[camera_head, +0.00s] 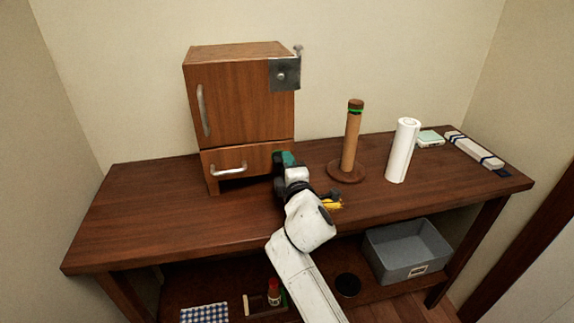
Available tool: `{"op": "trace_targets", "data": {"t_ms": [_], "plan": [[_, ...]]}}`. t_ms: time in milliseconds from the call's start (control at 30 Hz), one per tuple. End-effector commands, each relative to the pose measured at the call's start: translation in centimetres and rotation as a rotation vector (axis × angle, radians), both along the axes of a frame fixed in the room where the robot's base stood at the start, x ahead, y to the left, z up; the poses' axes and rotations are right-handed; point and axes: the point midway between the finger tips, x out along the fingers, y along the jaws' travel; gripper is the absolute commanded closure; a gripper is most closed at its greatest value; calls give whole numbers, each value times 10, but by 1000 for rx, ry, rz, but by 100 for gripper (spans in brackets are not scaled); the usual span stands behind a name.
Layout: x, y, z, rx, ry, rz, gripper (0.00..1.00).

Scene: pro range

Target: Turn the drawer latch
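A wooden cabinet (240,105) stands on the table with an upper door and a lower drawer (225,160). The drawer has a curved silver handle (228,168) and its front looks closed. My gripper (283,158) is at the drawer's right end, close to or touching its front. The gripper's dark body covers that corner, so no drawer latch can be made out there, nor whether the fingers are open or shut. A teal patch shows at the gripper's end; I cannot tell what it belongs to. A grey metal plate (285,74) with a dark round centre is at the cabinet's upper right.
A wooden post on a round base (347,172) and a white roll (403,150) stand right of the cabinet. A yellow object (332,204) lies beside my arm. A grey bin (405,262) sits on the lower shelf. The tabletop's left part is clear.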

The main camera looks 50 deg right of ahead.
Motion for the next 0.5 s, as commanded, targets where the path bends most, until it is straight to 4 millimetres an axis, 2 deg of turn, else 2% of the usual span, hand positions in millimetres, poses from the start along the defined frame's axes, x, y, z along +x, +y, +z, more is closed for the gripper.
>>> {"op": "trace_targets", "data": {"t_ms": [33,133,367,500], "plan": [[0,0,0,-1,1,0,69],[0,0,0,-1,0,1,60],[0,1,1,-3,-1,1,60],[-7,6,0,-3,1,2,60]]}}
